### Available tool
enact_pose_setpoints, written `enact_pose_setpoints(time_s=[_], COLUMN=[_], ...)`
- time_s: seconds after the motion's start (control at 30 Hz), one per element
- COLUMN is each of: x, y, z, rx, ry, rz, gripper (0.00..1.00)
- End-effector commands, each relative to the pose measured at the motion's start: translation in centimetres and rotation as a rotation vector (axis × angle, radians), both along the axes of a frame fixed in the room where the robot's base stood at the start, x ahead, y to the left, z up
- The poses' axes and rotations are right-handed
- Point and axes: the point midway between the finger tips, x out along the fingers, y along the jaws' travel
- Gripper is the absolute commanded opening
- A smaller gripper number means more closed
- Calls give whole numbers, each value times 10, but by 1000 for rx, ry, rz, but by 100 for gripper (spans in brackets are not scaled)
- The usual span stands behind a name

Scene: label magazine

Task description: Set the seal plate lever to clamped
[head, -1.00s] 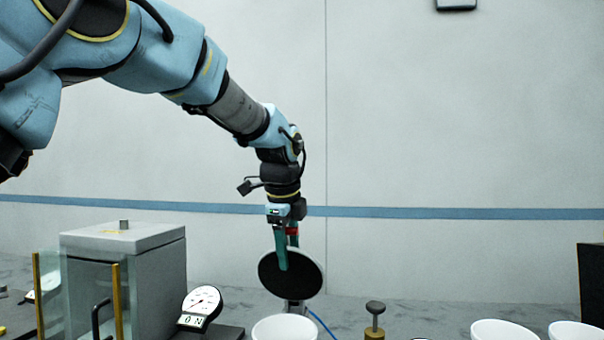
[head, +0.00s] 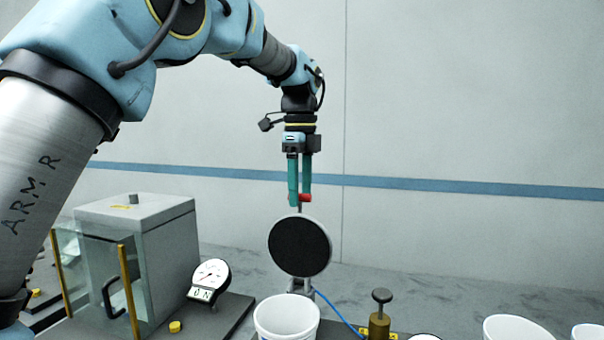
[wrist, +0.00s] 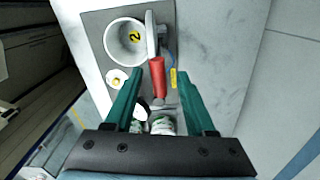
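The seal plate is a round black disc with a pale rim (head: 300,246), standing upright on a small stand in the head view. In the wrist view it shows nearly edge-on (wrist: 151,35). The lever has a red grip (head: 306,198) just above the disc; in the wrist view the red grip (wrist: 158,80) lies between the two green fingers, with clear gaps on both sides. My gripper (head: 299,196) points down above the disc, and it also shows in the wrist view (wrist: 162,74), open and empty. The lever's pivot is hard to make out.
A white cup (head: 287,322) stands in front of the disc, marked 2 in the wrist view. A brass weight (head: 379,318) and other white cups (head: 516,329) are at the right.

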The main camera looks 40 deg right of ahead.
Motion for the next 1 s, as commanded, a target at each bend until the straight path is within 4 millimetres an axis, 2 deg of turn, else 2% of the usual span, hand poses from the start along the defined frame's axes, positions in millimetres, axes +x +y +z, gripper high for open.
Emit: enact_pose_setpoints(time_s=[0.1, 0.3, 1.0], x=[1, 1, 0], y=[0, 0, 0], z=[19, 37, 41], rx=[-4, -1, -1], ry=[-3, -2, -2], rz=[0, 0, 0], gripper=[55, 55, 55])
